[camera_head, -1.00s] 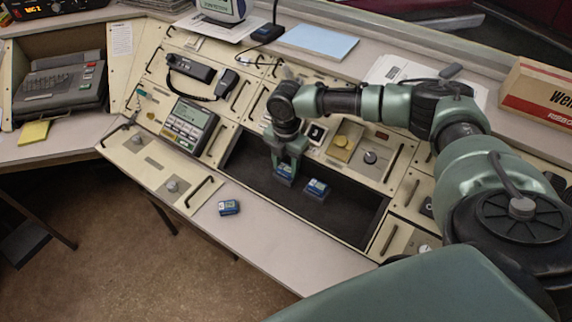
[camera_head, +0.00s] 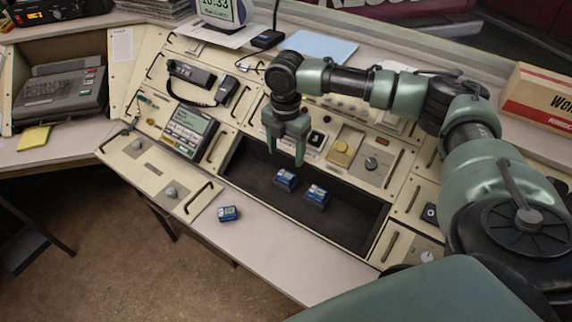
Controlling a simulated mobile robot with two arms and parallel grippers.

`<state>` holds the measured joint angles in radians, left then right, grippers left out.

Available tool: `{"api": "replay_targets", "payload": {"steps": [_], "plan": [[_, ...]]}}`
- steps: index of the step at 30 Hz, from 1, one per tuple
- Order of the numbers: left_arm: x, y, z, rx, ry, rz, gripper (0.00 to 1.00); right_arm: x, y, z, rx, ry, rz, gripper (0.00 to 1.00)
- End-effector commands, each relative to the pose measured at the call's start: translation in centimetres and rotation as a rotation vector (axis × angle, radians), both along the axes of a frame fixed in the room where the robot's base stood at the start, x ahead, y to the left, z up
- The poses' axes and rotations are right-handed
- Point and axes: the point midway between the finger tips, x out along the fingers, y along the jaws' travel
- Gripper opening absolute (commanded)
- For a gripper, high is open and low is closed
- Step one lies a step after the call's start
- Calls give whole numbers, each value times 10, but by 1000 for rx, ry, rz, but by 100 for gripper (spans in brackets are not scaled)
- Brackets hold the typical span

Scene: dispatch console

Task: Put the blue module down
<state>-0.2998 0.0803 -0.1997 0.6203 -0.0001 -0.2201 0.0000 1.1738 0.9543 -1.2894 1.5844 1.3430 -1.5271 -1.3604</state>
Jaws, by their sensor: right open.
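One blue module (camera_head: 285,179) stands in the dark recessed bay of the console, just below my right gripper. My right gripper (camera_head: 286,158) is open and empty, its fingers pointing down above that module and apart from it. A second blue module (camera_head: 317,194) stands in the same bay a little to the right. A third blue module (camera_head: 229,214) lies on the pale front ledge, outside the bay. The dark bay (camera_head: 345,222) has bare floor to the right of the modules. My left gripper is not in the picture.
A corded handset (camera_head: 192,73) and a grey keypad unit (camera_head: 188,131) are left of the bay. The front ledge (camera_head: 290,256) is mostly clear.

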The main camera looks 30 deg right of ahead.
Motion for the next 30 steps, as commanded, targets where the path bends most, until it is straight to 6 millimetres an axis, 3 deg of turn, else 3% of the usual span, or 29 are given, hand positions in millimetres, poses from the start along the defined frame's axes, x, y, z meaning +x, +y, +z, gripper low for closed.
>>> {"api": "replay_targets", "payload": {"steps": [3, 9, 30], "plan": [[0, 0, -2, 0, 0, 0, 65, 0, 0, 20, 0, -2, 0, 65], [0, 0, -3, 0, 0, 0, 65, 0, 0, 35, 1, 0, -1, 65], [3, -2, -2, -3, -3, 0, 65, 0, 0, 36, 0, 1, 0, 65]]}}
